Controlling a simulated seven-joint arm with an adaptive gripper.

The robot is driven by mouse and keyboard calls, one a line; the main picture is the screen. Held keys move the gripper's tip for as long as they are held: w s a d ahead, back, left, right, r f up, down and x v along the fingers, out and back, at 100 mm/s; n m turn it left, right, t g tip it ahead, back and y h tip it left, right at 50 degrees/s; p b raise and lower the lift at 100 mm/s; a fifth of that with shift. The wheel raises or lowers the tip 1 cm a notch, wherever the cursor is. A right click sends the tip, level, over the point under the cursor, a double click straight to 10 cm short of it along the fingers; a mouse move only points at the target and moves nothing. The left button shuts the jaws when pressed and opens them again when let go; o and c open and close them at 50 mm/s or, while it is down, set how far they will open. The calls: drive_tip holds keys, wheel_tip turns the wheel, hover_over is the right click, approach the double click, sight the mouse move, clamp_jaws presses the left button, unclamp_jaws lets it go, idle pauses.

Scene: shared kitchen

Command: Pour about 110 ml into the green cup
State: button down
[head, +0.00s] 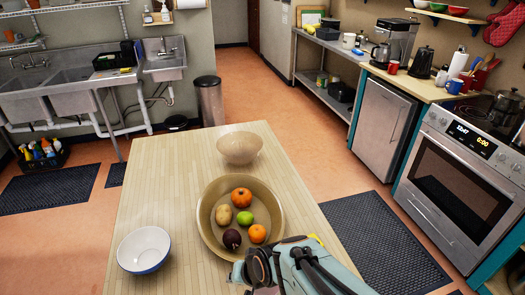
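I cannot make out a green cup in the head view. My gripper (243,271) is at the bottom centre, over the near part of the wooden table (160,185), just below the large fruit bowl. It is seen from behind and partly hidden by my own arm, so I cannot tell whether it is open or holds anything. No pouring vessel is clearly visible near it.
The tan bowl (274,192) holds several fruits. A beige bowl (239,148) stands behind it and a white bowl (144,250) at left. The right counter bears a red mug (393,67), a blue mug (455,87) and a dark kettle (422,62). The table's left middle is clear.

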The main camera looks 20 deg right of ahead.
drive_tip(key=shift+d+r+y, duration=0.5)
drive_tip(key=shift+d+r, duration=0.1)
drive_tip(key=shift+d, duration=0.1)
drive_tip(key=shift+s+d+r+m+t+y, duration=0.1)
drive_tip(key=shift+d+r+m+t+y, duration=0.1)
drive_tip(key=shift+d+y, duration=0.15)
drive_tip(key=shift+s+d+r+m+t+y, duration=0.1)
drive_tip(key=shift+d+t+y, duration=0.1)
drive_tip(key=shift+d+y, duration=0.15)
drive_tip(key=shift+s+d+r+y, duration=0.1)
drive_tip(key=shift+d+r+y, duration=0.3)
drive_tip(key=shift+d+y, duration=0.1)
drive_tip(key=shift+s+d+r+m+t+y, duration=0.1)
drive_tip(key=shift+d+r+m+t+y, duration=0.15)
drive_tip(key=shift+d+r+y, duration=0.3)
drive_tip(key=shift+s+d+r+m+t+y, duration=0.15)
drive_tip(key=shift+d+r+t+y, duration=0.15)
drive_tip(key=shift+y, duration=0.35)
drive_tip(key=shift+d+r+y+b, duration=0.1)
drive_tip(key=shift+d+y+b, duration=0.25)
drive_tip(key=shift+d+y, duration=0.1)
drive_tip(key=shift+d+r+y, duration=0.15)
drive_tip(key=shift+d+y, duration=0.1)
drive_tip(key=shift+s+d+f+m+t+y+b, duration=0.15)
drive_tip(key=shift+d+f+m+t+y+b, duration=0.15)
drive_tip(key=shift+d+y+b, duration=0.15)
drive_tip(key=shift+d+f, duration=0.1)
drive_tip(key=shift+d, duration=0.15)
